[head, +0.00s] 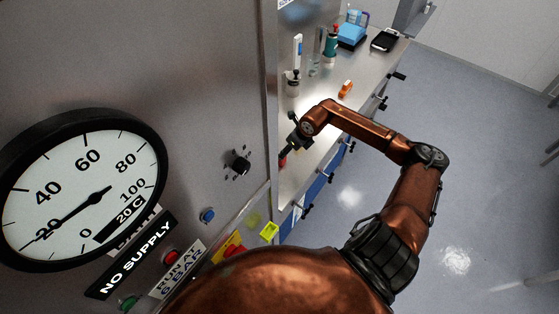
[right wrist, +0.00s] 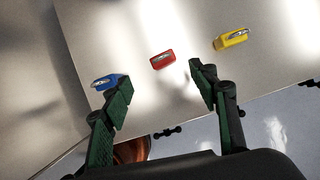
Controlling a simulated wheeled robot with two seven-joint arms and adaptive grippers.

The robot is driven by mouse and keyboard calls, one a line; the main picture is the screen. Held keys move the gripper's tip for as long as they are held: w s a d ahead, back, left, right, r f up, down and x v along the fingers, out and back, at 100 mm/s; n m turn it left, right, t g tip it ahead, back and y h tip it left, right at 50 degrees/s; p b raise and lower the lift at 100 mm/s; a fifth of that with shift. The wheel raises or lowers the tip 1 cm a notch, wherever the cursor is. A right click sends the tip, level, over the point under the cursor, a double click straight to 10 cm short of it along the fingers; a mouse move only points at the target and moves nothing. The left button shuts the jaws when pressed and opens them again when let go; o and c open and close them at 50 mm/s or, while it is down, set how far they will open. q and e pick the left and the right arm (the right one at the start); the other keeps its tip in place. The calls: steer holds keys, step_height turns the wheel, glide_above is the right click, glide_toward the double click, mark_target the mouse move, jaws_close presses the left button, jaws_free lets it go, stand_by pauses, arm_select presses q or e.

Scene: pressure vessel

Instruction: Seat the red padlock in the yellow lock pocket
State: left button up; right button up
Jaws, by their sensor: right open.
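A red padlock (right wrist: 163,61) lies on the metal bench top in the right wrist view, between a blue one and a yellow one. A small red spot (head: 283,161) beside my gripper in the head view looks like the same padlock, mostly hidden. My right gripper (right wrist: 158,73) is open and empty, its two fingers on either side below the red padlock, which is not gripped. In the head view the right gripper (head: 290,149) is over the bench's left part. A small bright yellow square piece (head: 270,231) at the panel's lower right may be the lock pocket; I cannot be sure.
The blue padlock (right wrist: 105,82) lies near the left finger and the yellow padlock (right wrist: 231,39) lies to the upper right. A large gauge (head: 85,190) fills the panel at left. An orange object (head: 346,88), bottles and a blue box (head: 351,35) stand farther along the bench.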

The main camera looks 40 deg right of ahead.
steer(key=shift+p+x, duration=0.75)
steer(key=shift+x, duration=3.5)
arm_select(q)
steer(key=shift+w+r, duration=0.55)
steer(key=shift+w, duration=0.1)
arm_select(e)
steer(key=shift+w+d+r, duration=0.1)
steer(key=shift+d, duration=0.1)
steer(key=shift+c, duration=0.5)
steer(key=c, duration=1.3)
